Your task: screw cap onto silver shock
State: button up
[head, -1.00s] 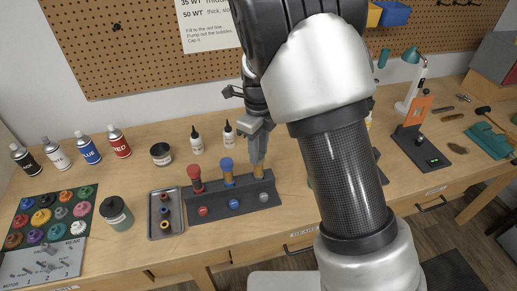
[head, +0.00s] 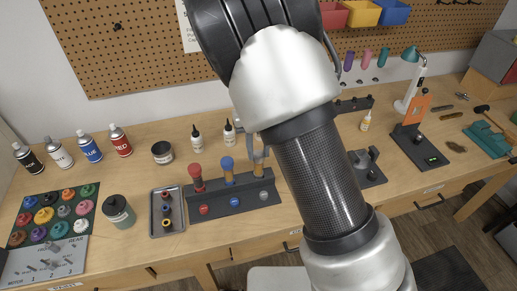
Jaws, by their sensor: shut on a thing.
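A dark stand (head: 235,204) on the bench holds three upright shocks, with red, blue and silver marks on its front. The red-capped shock (head: 196,178) is at left and the blue-capped shock (head: 228,170) is in the middle. The silver shock (head: 260,169) stands at the right end, an amber body below a grey top. My gripper (head: 259,153) is at that top, pointing down and shut on the silver cap. The wrist is mostly hidden behind my arm. The cap is small and largely covered by the fingers, so its seating cannot be told.
A tray of small parts (head: 167,212) lies left of the stand. Two white dropper bottles (head: 229,133) stand behind it. A dark jar (head: 118,211), spray cans (head: 89,147) and a mat of coloured pieces (head: 50,218) are farther left.

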jog(key=m, duration=0.4)
dwell(0.3)
jog(key=shift+d+f+m, duration=0.1)
jog(key=shift+f+m, duration=0.05)
jog(key=shift+m, duration=0.85)
jog(key=shift+d+m, duration=0.1)
jog(key=shift+m, duration=1)
jog(key=shift+a, duration=0.2)
